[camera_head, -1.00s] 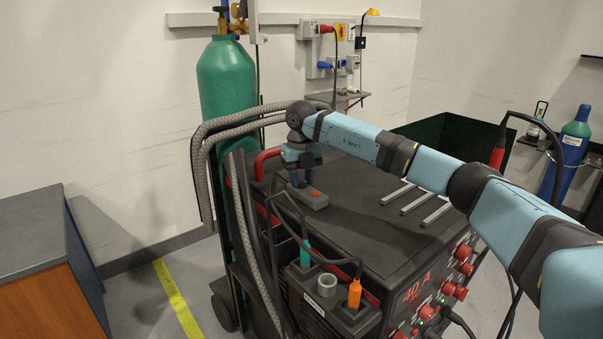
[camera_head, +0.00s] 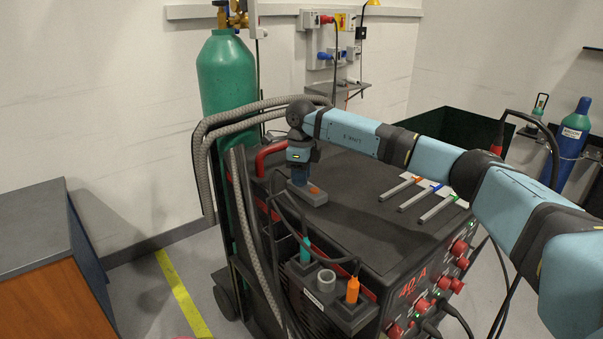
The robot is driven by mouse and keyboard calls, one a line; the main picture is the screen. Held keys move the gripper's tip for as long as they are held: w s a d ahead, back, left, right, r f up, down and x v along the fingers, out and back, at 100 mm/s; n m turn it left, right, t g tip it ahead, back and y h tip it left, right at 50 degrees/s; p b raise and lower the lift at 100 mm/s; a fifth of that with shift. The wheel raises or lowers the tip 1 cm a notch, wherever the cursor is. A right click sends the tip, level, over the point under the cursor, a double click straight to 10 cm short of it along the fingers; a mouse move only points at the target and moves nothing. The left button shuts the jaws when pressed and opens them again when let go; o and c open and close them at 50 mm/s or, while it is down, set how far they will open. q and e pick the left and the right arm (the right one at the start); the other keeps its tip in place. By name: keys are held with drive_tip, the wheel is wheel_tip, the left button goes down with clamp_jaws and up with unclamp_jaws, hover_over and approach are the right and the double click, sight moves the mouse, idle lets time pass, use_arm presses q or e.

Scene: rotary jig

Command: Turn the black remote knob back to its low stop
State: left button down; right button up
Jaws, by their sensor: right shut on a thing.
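The remote (camera_head: 314,197) is a small grey box with an orange patch on top. It lies on the black top of the welding machine, near its left edge. My right gripper (camera_head: 299,181) points down onto the remote's far left part and is shut on the black knob. The knob is hidden by the fingers, so its angle and any stop mark cannot be seen. My left gripper is not in view.
The welding machine (camera_head: 365,185) has a red handle (camera_head: 270,150) and several grey bars (camera_head: 437,207) on top. Grey hoses (camera_head: 240,190) and a green gas cylinder (camera_head: 226,75) stand to the left. A black cable runs from the remote down the side.

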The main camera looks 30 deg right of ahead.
drive_tip(key=n, duration=0.4)
drive_tip(key=shift+n, duration=0.3)
drive_tip(key=n, duration=1)
drive_tip(key=shift+n, duration=0.4)
drive_tip(key=n, duration=0.4)
drive_tip(key=shift+n, duration=0.3)
drive_tip(key=o, duration=0.9)
drive_tip(key=shift+o, duration=0.2)
wheel_tip(320, 180, up, 14)
